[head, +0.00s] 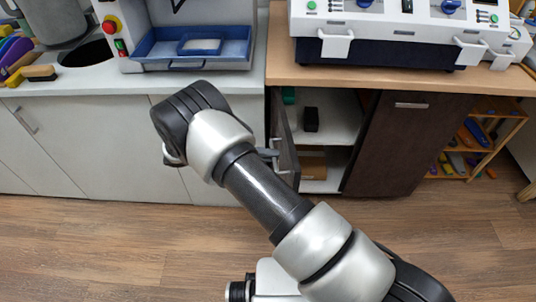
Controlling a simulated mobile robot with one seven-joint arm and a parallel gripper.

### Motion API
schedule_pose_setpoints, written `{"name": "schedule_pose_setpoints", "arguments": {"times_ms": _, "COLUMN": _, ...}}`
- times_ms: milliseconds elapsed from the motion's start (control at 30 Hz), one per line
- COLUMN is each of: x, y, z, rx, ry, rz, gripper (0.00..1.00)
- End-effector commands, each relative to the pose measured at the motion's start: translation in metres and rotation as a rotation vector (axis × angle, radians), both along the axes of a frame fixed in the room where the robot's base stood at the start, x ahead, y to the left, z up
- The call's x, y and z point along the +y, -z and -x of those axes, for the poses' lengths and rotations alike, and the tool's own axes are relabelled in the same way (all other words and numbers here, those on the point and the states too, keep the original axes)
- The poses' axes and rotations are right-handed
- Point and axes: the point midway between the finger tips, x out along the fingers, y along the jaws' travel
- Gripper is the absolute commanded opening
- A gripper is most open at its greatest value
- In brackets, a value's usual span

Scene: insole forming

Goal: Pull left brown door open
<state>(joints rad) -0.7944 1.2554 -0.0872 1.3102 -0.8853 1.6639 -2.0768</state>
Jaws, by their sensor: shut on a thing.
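The left brown door (287,150) stands open, swung out from the cabinet and seen nearly edge-on. Its outer face is turned to the left, toward my arm. My gripper (267,154) is mostly hidden behind my arm; only a small grey part shows against the door's outer face. It is shut on the door's handle, though the grip itself is hard to make out. The open compartment shows a white shelf (335,124) with a small black object (311,119) on it and a brown box (312,164) below. The right brown door (405,143) is closed, with a horizontal metal handle (411,105).
White cabinet doors (55,150) stand to the left under a grey counter with a blue tray (195,45). A wooden counter (400,77) above the brown doors carries a white machine (400,25). A wooden rack (487,140) stands at right. The wood floor (120,245) in front is clear.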

Motion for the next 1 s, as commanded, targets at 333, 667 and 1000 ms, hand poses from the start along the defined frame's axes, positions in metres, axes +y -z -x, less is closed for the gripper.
{"name": "schedule_pose_setpoints", "arguments": {"times_ms": 333, "x": 0.001, "y": 0.000, "z": -0.001, "rx": -0.003, "ry": -0.004, "rz": -0.001, "gripper": 0.00}}
{"name": "schedule_pose_setpoints", "arguments": {"times_ms": 667, "x": 0.000, "y": 0.000, "z": -0.001, "rx": -0.001, "ry": -0.002, "rz": -0.001, "gripper": 0.27}}
{"name": "schedule_pose_setpoints", "arguments": {"times_ms": 1000, "x": 0.020, "y": -0.004, "z": 0.002, "rx": -0.002, "ry": -0.004, "rz": -0.003, "gripper": 0.27}}
